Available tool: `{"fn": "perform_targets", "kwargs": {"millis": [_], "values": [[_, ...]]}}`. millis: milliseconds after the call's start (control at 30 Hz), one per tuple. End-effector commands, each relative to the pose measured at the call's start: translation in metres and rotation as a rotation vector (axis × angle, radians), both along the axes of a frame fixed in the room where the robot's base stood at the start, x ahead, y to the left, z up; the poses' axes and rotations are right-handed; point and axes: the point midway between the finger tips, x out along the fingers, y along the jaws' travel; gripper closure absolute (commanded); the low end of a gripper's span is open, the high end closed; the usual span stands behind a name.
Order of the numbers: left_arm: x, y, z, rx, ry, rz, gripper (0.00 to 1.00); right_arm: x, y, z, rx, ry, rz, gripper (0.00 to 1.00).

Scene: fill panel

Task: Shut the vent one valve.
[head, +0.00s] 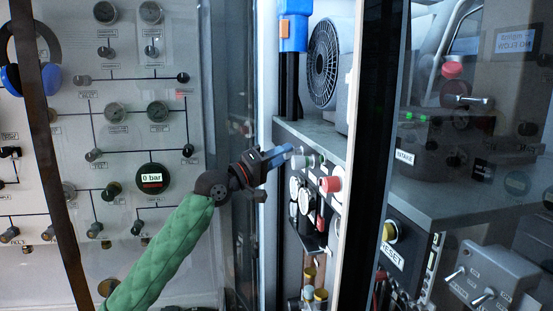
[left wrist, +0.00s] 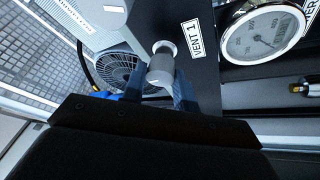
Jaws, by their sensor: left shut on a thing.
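The vent one valve is a grey cylindrical knob (left wrist: 161,66) on a dark panel, beside a white label reading VENT 1 (left wrist: 193,39) in the left wrist view. My left gripper (left wrist: 157,84) has one blue finger on each side of the knob and is shut on it. In the head view my left gripper (head: 284,155) reaches right, up to the side panel. The knob is small there, at the fingertips. Which way the valve is set, I cannot tell. My right gripper is not in view.
A red knob (head: 330,184) sits just right of the gripper in the head view. A black fan (head: 323,62) stands on the shelf above. A round gauge (left wrist: 264,35) is right of the label in the left wrist view. A glass-fronted panel (head: 130,130) fills the left.

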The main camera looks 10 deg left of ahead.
Motion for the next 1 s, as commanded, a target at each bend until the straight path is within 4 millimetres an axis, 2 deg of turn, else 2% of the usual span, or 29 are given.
{"fn": "perform_targets", "kwargs": {"millis": [400, 433, 500, 533, 833, 1000], "values": [[0.0, 0.001, 0.004, -0.003, -0.007, 0.002, 0.93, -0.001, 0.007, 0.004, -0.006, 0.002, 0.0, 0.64], [0.0, 0.001, 0.004, -0.003, -0.007, 0.002, 0.64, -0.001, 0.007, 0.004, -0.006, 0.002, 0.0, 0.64], [0.0, 0.001, 0.003, -0.002, -0.005, 0.001, 0.51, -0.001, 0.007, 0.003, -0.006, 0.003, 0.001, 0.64], [0.0, 0.001, 0.003, -0.002, -0.005, 0.001, 0.49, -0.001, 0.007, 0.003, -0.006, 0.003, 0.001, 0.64], [-0.001, 0.002, 0.0, 0.0, -0.002, 0.001, 0.49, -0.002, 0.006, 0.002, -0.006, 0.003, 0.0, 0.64], [-0.01, 0.015, -0.008, 0.001, -0.001, 0.002, 0.49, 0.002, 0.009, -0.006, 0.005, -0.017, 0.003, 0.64]]}}
